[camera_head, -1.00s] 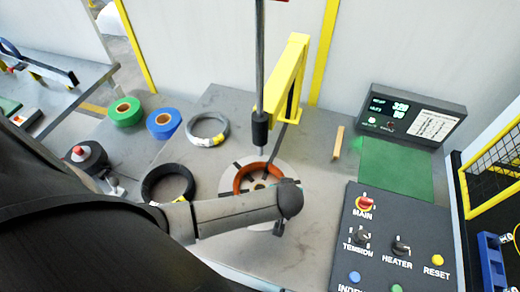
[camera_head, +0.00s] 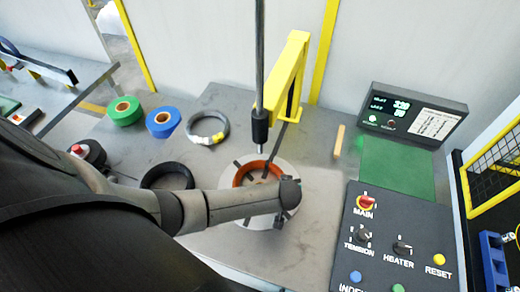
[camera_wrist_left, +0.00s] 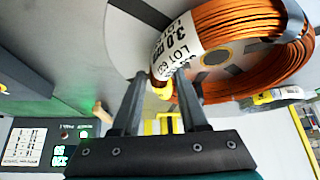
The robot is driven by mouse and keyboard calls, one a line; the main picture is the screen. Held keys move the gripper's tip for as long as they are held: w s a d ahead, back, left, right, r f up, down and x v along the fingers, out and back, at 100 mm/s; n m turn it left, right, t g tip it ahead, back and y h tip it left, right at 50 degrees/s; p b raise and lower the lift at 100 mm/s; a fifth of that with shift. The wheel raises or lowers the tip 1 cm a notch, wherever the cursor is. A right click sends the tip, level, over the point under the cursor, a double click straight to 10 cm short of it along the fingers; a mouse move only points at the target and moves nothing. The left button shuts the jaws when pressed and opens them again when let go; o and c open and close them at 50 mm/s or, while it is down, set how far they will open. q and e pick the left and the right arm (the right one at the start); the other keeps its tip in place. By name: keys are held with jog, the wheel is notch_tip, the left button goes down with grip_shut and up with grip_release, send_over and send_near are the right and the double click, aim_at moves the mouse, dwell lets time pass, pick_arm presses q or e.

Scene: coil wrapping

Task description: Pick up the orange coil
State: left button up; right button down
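The orange coil (camera_head: 240,175) lies on a round grey turntable (camera_head: 292,172) with dark radial slots, under a vertical rod. My left wrist hides its near side in the head view. In the left wrist view the orange coil (camera_wrist_left: 240,22) fills the upper right, with a white printed label (camera_wrist_left: 172,45) around it. My left gripper (camera_wrist_left: 160,74) is open, its two fingers apart. Its tips are by the labelled part of the coil; I cannot tell whether they touch it. My right gripper is not in view.
A black coil (camera_head: 165,168), a grey-white coil (camera_head: 222,118), and green (camera_head: 124,110) and blue (camera_head: 163,121) rolls lie left of the turntable. A yellow arm (camera_head: 287,75) stands behind it. A control panel (camera_head: 385,270) and a display (camera_head: 415,112) are at right.

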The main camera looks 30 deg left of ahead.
pick_arm(q)
grip_shut()
dwell(0.9)
jog(key=shift+w+r, duration=0.1)
jog(key=shift+w, duration=0.1)
